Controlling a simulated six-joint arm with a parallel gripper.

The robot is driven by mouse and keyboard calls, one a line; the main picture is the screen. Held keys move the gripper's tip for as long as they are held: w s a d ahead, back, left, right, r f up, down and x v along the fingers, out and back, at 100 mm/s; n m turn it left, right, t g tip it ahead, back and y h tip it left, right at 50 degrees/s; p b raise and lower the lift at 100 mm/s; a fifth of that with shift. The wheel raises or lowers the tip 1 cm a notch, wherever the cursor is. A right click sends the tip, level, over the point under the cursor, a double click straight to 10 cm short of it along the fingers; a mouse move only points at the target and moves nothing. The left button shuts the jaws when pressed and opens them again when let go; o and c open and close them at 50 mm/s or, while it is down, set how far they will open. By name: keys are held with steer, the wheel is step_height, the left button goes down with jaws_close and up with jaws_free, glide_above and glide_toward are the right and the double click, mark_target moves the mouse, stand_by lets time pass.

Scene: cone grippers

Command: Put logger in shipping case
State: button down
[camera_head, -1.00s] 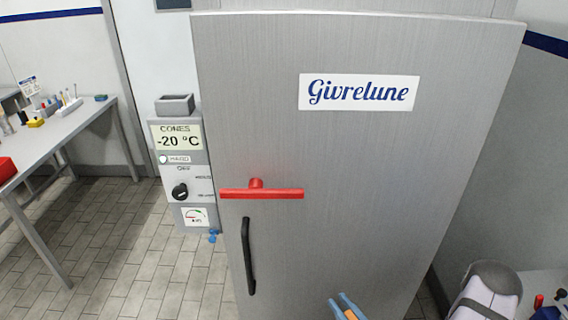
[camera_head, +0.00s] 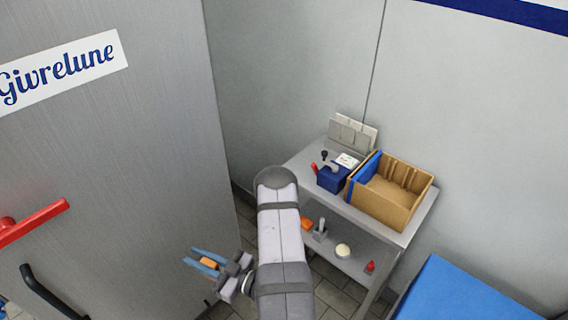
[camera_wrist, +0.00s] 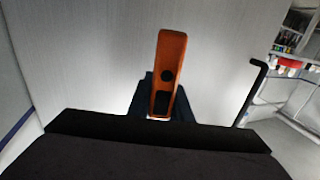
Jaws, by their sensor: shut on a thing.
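The logger appears to be the small orange block (camera_head: 208,263) held between the blue fingers of my gripper (camera_head: 190,256) in the head view. In the wrist view it is an orange bar (camera_wrist: 170,50) with a dark round spot and a dark lower panel, standing out from the jaws. My gripper is shut on it, in front of the grey door. An open tan box with a blue side panel (camera_head: 408,210), which looks like the shipping case, stands on a small table to the right. Its visible floor looks empty. My gripper is well apart from it, lower and left.
The grey metal door (camera_head: 150,150) with a red bar handle (camera_head: 35,222) fills the left. A blue box (camera_head: 333,181) sits left of the tan box on the grey table (camera_head: 309,184). Small items lie on its lower shelf. A large blue surface (camera_head: 465,295) is at lower right.

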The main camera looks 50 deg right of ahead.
steer(key=d+f+m+h+b, duration=0.1)
steer(key=d+f+m+h, duration=0.15)
steer(key=d, duration=0.45)
steer(key=d+f+m+h, duration=0.1)
steer(key=d+m+h, duration=0.1)
steer(key=d+h, duration=0.35)
steer(key=d+f+m+h+b, duration=0.1)
steer(key=d+m+h, duration=0.1)
steer(key=d, duration=0.7)
steer(key=w+d+r+m+g+h+b, duration=0.25)
steer(key=w+d+r+h+b, duration=0.3)
steer(key=w+d+b, duration=0.4)
steer(key=d+r+m+g+h+p, duration=0.2)
steer(key=d+r+m+g+h, duration=0.3)
steer(key=d+r, duration=0.6)
steer(key=s+d+r+m+g+h+p, duration=0.1)
steer(key=s+d+r+m+g+h, duration=0.1)
steer(key=s+d+r+m+g, duration=0.3)
steer(key=s+r+m+g, duration=0.2)
steer(key=s+r+g, duration=0.1)
steer(key=g, duration=0.1)
steer(key=shift+s+d+g+h, duration=0.2)
steer(key=shift+s+g+h, duration=0.15)
steer(key=shift+s, duration=0.05)
